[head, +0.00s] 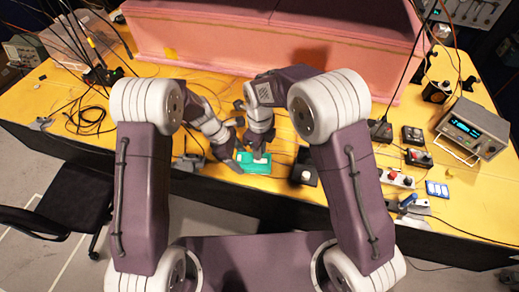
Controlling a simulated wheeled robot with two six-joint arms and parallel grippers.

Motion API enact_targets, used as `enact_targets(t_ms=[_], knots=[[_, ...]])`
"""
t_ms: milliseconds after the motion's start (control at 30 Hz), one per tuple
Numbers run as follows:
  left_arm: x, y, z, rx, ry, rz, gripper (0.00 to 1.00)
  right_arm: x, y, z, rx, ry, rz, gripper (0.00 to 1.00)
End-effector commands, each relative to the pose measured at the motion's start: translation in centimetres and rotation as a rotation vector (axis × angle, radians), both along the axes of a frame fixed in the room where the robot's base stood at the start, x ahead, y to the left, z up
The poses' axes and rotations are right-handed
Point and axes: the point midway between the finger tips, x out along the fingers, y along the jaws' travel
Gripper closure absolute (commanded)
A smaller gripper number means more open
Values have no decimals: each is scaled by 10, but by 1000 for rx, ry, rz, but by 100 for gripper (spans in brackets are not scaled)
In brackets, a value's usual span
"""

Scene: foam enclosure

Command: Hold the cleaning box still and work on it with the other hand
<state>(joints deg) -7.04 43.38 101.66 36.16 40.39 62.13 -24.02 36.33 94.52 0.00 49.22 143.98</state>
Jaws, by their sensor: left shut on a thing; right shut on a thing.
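The cleaning box (249,168) is a small teal-green box lying on the yellow table near its front edge, in the middle of the head view. My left gripper (236,161) is at the left side of the box and is shut on it. My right gripper (257,152) comes down over the top of the box. It is shut on a small pale piece at the top of the box; I cannot tell whether this piece is part of the box. The fingertips are small and partly hidden by the grippers themselves.
A pink foam enclosure (270,45) stands along the back. A black open holder (304,170) is just right of the box. Cables (85,118) lie at the left. A bench meter (472,128), a power strip (397,178) and a blue-handled tool (408,203) are at the right.

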Motion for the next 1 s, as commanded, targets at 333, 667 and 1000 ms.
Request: enact_targets(t_ms=[333,667,1000], knots=[[0,0,0,0,0,0,83,0,0,-2,0,0,0,100],[0,0,0,0,0,0,83,0,0,-5,1,0,0,100],[0,0,0,0,0,0,83,0,0,-7,0,0,0,100]])
